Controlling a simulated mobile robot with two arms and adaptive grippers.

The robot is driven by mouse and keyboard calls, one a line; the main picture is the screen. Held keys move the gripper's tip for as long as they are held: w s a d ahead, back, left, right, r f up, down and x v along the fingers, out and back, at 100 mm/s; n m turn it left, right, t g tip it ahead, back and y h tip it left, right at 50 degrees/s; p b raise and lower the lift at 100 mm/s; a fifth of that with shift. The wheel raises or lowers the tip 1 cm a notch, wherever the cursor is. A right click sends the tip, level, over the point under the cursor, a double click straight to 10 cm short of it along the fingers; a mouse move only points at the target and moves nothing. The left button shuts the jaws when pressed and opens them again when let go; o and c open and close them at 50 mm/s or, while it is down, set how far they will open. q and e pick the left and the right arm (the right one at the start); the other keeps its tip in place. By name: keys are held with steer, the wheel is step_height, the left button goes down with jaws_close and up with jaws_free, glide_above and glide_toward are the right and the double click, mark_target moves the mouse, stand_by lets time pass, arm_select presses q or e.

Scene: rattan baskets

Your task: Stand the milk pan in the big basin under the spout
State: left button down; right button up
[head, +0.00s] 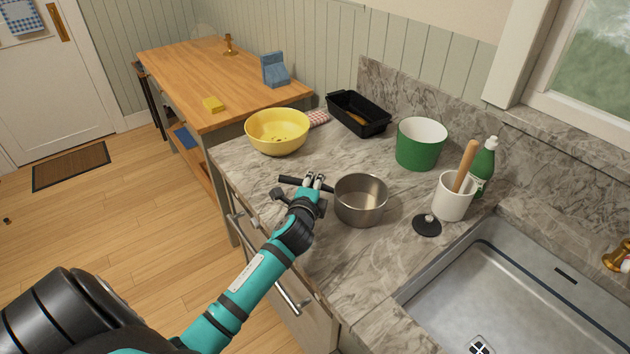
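The milk pan (361,203) is a small grey metal pot standing upright on the marble counter, with a dark handle (291,181) pointing left. My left gripper (314,181) is at this handle, just left of the pan's body. Its fingers overlap the handle in the picture; whether they are closed on it cannot be told. The big basin (505,285) is the grey metal sink at the lower right, cut off by the frame, with a drain at the bottom. A brass tap part (617,256) shows at the right edge; the spout's end is not visible. My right gripper is not in view.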

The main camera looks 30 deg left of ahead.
arm_select(q)
steer(key=shift+r, duration=0.1)
steer(key=shift+f, duration=0.2)
steer(key=c, duration=1.5)
jaws_free()
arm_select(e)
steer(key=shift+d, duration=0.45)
arm_select(q)
steer(key=shift+r, duration=0.15)
steer(key=b+v, duration=0.1)
steer(key=v, duration=1.1)
steer(key=shift+b, duration=0.3)
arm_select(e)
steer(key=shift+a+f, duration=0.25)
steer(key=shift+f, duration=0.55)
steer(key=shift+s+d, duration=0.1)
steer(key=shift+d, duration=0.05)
